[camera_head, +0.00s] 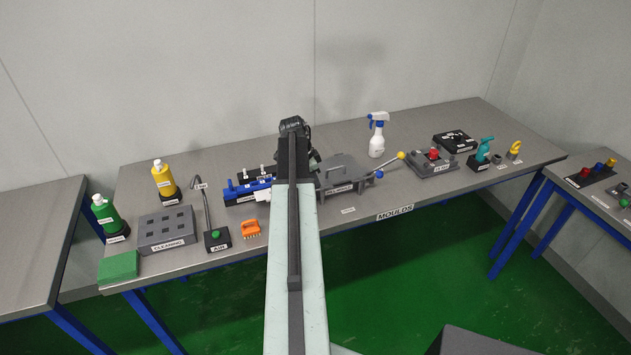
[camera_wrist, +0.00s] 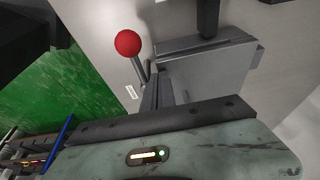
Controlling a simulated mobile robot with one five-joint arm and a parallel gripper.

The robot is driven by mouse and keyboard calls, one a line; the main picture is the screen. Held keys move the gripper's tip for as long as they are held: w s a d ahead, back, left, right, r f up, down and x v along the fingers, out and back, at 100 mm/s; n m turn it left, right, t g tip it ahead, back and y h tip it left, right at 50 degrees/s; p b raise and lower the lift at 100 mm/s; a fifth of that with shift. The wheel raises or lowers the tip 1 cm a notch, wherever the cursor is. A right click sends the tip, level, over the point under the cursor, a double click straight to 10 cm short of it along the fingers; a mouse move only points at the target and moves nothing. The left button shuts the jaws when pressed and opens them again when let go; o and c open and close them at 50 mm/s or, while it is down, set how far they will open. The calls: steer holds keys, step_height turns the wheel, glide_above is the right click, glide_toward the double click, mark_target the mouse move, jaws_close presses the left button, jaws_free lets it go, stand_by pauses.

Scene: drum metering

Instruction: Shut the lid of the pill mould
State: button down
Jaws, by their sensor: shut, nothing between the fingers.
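The grey pill mould (camera_head: 338,189) stands on the bench just right of my arm, with its name label on the front. A grey plate with a dark handle forms its top; my arm covers its left side, and I cannot tell how far the lid is tilted. My gripper (camera_head: 314,158) is shut and empty near the mould's back left, mostly hidden behind my arm. In the wrist view, a grey plate (camera_wrist: 205,78) shows beside a red ball (camera_wrist: 128,43) on a rod. No contact between gripper and lid can be made out.
A spray bottle (camera_head: 377,135) stands behind the mould. A lever with a yellow knob (camera_head: 401,155) and a clamp fixture (camera_head: 432,163) are to the right. A blue fixture (camera_head: 247,189) is left of my arm. The bench front (camera_head: 365,208) is mostly clear.

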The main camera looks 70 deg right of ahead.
steer(key=shift+s+a+f, duration=0.2)
steer(key=shift+a+f, duration=0.15)
steer(key=shift+a, duration=0.15)
steer(key=d+p+v, duration=0.1)
steer(key=p+v, duration=1.3)
steer(key=p, duration=0.1)
steer(key=shift+s+d+r, duration=0.3)
steer(key=shift+s+r, duration=0.05)
steer(key=shift+r, duration=0.15)
steer(key=shift+f, duration=0.1)
